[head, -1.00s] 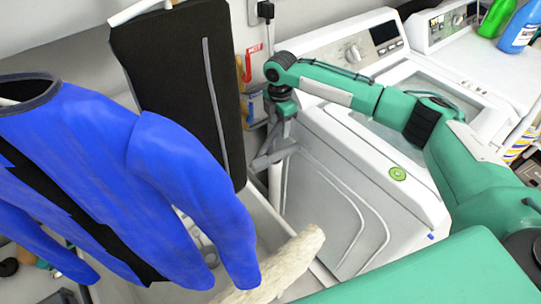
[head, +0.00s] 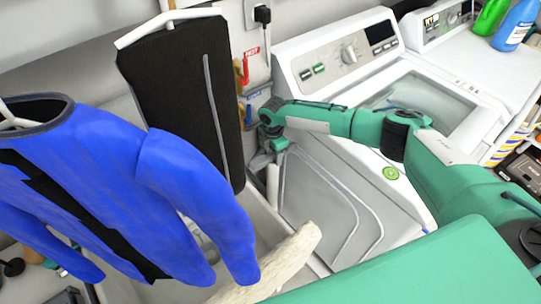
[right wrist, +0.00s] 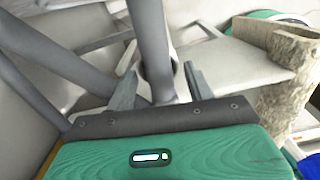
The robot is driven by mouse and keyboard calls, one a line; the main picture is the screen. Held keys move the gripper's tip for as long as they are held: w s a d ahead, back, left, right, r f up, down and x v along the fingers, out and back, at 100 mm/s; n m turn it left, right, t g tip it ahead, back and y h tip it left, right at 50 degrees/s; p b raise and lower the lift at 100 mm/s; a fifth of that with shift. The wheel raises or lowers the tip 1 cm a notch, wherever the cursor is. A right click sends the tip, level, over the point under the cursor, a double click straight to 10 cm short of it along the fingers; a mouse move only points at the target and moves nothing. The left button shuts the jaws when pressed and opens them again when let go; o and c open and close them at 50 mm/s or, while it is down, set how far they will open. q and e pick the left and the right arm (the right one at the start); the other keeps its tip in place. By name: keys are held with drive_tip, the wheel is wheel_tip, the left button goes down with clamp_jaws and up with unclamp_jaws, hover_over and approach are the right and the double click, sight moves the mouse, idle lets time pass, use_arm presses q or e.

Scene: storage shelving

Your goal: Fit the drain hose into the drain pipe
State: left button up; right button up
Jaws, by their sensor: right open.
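My right gripper (head: 262,163) reaches down between the washing machine and the wall, just above a white upright pipe (head: 272,186). In the right wrist view its two grey fingers (right wrist: 160,88) are apart. A grey tube (right wrist: 150,35) runs between them, with a dark rim around it near the fingertips. I cannot tell whether the fingers touch the tube, or how deep it sits in the rim. A second grey tube (right wrist: 55,65) slants down at the left of that view. In the head view the hose is too small and hidden to make out. My left gripper is out of view.
A white washing machine (head: 318,205) stands right of the pipe. A blue shirt (head: 110,180) and a black garment (head: 180,100) hang at the left, close to my right gripper. A pale rough-textured object (head: 275,265) lies in front. Bottles (head: 515,25) stand at the upper right.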

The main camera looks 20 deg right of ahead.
clamp_jaws()
idle(0.3)
